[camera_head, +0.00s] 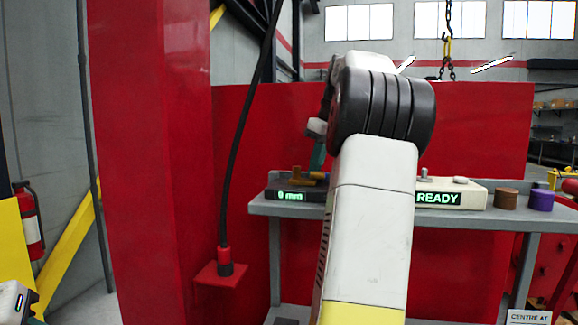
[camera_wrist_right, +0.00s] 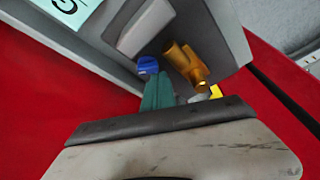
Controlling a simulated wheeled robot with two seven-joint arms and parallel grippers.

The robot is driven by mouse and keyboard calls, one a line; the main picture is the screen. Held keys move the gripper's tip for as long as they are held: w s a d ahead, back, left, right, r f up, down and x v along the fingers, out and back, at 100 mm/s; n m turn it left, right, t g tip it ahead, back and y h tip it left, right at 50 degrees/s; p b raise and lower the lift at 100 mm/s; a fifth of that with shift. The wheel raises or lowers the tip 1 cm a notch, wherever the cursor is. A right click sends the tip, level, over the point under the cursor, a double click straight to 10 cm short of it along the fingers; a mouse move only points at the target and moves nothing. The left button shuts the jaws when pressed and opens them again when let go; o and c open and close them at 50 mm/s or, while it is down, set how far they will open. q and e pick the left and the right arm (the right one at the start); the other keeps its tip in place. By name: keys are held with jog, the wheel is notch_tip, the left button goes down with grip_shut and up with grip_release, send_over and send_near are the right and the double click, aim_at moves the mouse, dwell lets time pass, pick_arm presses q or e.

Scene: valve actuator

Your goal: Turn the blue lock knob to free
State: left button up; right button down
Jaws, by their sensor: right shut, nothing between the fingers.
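The blue lock knob (camera_wrist_right: 148,65) shows in the right wrist view on the grey actuator body (camera_wrist_right: 225,40), beside a brass fitting (camera_wrist_right: 186,62). My right gripper (camera_wrist_right: 152,80) has teal fingers, shut and empty, with their tips right at the knob. I cannot tell whether they touch it. In the head view the right gripper (camera_head: 318,156) points down over the actuator (camera_head: 292,194), whose display reads "0 mm". My right arm hides part of the bench there, and I cannot make out the blue knob. My left gripper is not in view.
The actuator stands on a grey bench (camera_head: 262,209) before a red panel (camera_head: 480,130). A pale box (camera_head: 479,196) reading "READY", a brown cylinder (camera_head: 506,198) and a purple one (camera_head: 541,199) stand to the right. A black cable (camera_head: 235,150) hangs left of the bench.

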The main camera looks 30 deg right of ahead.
jog(key=shift+s, duration=0.45)
dwell(0.9)
